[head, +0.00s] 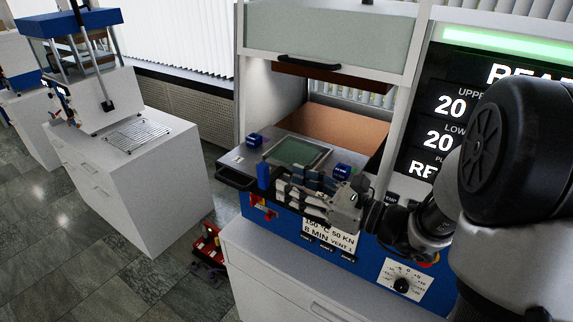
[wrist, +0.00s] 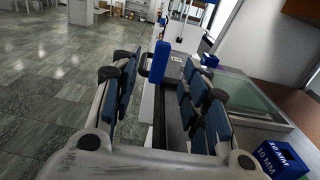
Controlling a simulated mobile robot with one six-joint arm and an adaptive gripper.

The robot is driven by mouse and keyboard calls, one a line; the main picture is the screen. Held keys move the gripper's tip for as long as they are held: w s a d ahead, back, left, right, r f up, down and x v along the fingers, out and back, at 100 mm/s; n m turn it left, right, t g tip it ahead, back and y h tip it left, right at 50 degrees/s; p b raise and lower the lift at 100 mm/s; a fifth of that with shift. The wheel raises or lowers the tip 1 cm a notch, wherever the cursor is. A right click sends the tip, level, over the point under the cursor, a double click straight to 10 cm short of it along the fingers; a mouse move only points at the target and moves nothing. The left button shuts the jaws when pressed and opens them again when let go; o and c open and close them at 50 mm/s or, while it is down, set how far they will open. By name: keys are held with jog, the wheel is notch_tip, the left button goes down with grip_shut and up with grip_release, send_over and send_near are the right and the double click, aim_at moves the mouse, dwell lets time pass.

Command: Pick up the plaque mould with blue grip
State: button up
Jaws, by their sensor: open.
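The plaque mould (head: 297,152) is a flat pale metal frame with a green plate, lying on the pulled-out tray of the press. Its blue grip (head: 263,176) stands upright at the near left. My gripper (head: 286,187) is open and empty, reaching in from the right just in front of the mould. In the wrist view, the blue grip (wrist: 159,62) shows in the gap between my open fingers (wrist: 155,88), near the tips. I cannot tell whether it is between the pads or just beyond. The mould's green plate (wrist: 245,96) lies to the right of the fingers.
Blue 10 MM blocks stand beside the mould, right (head: 343,171) and back left (head: 254,140). The tray's black handle (head: 235,178) projects left. The press hood (head: 330,35) hangs above. A red object (head: 208,245) lies on the floor; the floor to the left is mostly clear.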

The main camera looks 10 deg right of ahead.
aim_at(267, 172)
jog(key=b+x, duration=0.1)
jog(key=x, duration=0.8)
jog(key=shift+w+d+f, duration=0.1)
grip_shut()
dwell(0.4)
dwell(0.5)
